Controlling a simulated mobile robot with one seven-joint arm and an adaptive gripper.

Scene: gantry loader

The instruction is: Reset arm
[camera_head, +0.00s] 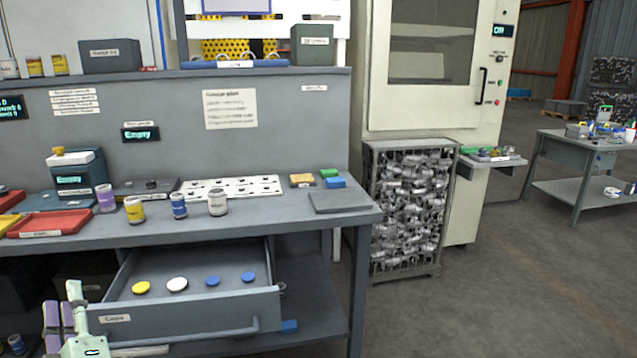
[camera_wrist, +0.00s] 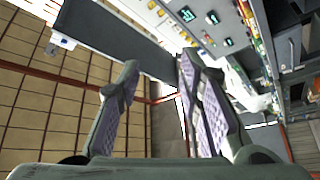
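My gripper shows in the wrist view (camera_wrist: 160,72) with its two purple-padded fingers apart and nothing between them. In the head view my arm's end and purple fingers show at the bottom left, in front of the bench and beside the open drawer. The fingers point upward there and touch nothing that I can see. The drawer (camera_head: 190,308), labelled Caps, is pulled out under the bench. It holds a yellow cap (camera_head: 141,288), a white cap (camera_head: 177,284) and two blue caps (camera_head: 212,281).
The workbench (camera_head: 290,216) carries several small jars, a red tray (camera_head: 50,223) and a white perforated rack (camera_head: 232,188). A wire cage of metal parts (camera_head: 411,210) stands right of it, before a pale machine (camera_head: 430,60). The floor at right (camera_head: 500,290) is clear.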

